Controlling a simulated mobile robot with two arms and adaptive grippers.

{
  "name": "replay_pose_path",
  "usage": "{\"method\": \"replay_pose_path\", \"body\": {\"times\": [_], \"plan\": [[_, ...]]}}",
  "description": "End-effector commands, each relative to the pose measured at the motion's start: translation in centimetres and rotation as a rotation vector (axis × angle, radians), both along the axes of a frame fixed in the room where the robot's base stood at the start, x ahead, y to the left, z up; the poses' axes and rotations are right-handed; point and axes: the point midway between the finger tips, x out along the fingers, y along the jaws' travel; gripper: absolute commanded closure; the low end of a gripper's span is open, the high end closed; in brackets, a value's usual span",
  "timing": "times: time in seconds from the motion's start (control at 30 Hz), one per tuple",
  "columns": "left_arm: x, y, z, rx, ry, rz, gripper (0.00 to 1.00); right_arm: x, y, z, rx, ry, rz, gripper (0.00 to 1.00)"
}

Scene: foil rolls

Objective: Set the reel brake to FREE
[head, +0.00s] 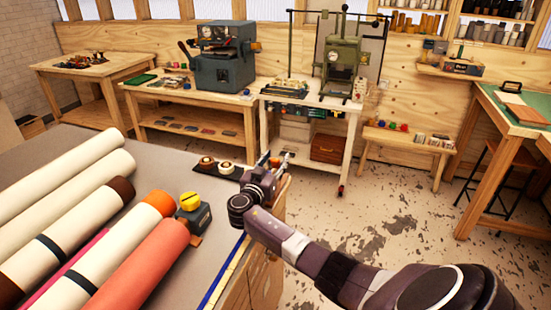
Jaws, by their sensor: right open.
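A small dark grey box with a yellow knob (191,202) sits on the grey table, beside the end of the salmon-coloured roll; it looks like the reel brake. Any marks on it are too small to read, so I cannot tell its setting. My right gripper (277,161) is open, past the table's right edge area and beyond the box, up and to the right of it. It is apart from the box and holds nothing that I can see. My left gripper is not in view.
Several large rolls (83,217) lie side by side on the grey table (165,155). A dark tray with small reels (226,168) is close to my right gripper's left side. A blue-and-yellow strip runs along the table's right edge. Benches with presses stand behind, across open floor.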

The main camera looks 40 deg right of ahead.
Motion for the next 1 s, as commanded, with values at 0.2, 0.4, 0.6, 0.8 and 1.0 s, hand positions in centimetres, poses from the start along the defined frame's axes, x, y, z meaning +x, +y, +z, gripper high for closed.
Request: {"method": "replay_pose_path", "body": {"times": [0.2, 0.4, 0.6, 0.8, 1.0], "plan": [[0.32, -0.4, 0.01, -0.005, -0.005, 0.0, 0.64, 0.02, -0.02, 0.01, 0.0, 0.0, 0.0, 0.59], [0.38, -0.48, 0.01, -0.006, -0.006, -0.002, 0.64, 0.02, -0.01, 0.03, -0.001, 0.0, 0.0, 0.81], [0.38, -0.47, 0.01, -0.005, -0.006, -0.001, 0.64, 0.01, 0.0, 0.03, -0.001, 0.0, 0.0, 1.0], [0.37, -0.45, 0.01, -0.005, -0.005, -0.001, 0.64, 0.01, 0.0, 0.03, -0.001, 0.0, 0.0, 1.0], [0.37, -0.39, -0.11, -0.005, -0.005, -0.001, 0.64, 0.3, -0.08, 0.12, 0.017, 0.006, 0.001, 1.0]]}}
